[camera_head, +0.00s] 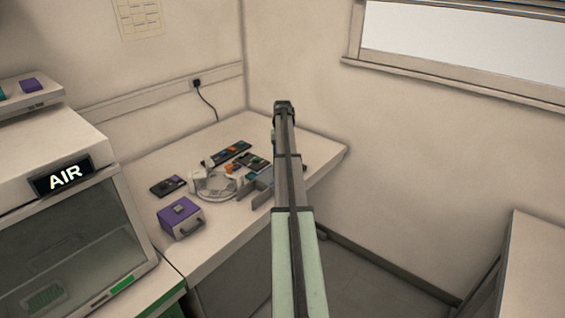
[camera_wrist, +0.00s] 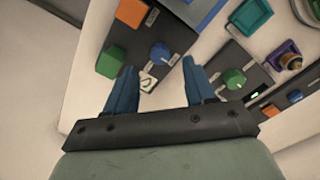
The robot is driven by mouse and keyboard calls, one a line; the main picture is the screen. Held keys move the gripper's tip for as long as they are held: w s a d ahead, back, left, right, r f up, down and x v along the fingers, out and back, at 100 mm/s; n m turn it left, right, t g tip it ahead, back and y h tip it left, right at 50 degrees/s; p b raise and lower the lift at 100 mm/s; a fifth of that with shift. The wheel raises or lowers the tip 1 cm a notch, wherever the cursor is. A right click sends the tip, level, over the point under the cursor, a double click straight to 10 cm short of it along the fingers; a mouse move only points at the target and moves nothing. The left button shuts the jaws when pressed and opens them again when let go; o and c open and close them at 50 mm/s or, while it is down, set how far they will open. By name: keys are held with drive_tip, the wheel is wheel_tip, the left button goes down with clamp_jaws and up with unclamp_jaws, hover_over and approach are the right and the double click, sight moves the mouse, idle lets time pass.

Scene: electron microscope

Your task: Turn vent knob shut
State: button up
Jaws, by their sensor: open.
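Several knobs show in the wrist view, and I cannot tell which is the vent knob because their labels are too small to read. A blue knob (camera_wrist: 160,54) with a pale dial mark beside it sits on a dark panel (camera_wrist: 178,38). A green knob (camera_wrist: 109,65) is at the left, and another green knob (camera_wrist: 234,78) is at the right on a second dark panel. My gripper (camera_wrist: 158,67) is open and empty, its two blue fingers pointing toward the panels. The blue knob appears between and beyond the fingertips. In the head view my arm hides the gripper.
An orange block (camera_wrist: 132,12), a teal tray (camera_wrist: 250,16) and a purple part (camera_wrist: 283,52) are near the knobs. On the bench (camera_head: 150,160) stand a purple box with a handle (camera_head: 180,217) and a round pale device (camera_head: 213,185). An AIR-marked cabinet (camera_head: 70,240) stands left.

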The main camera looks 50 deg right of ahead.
drive_tip(key=shift+f, duration=2.2)
clamp_jaws()
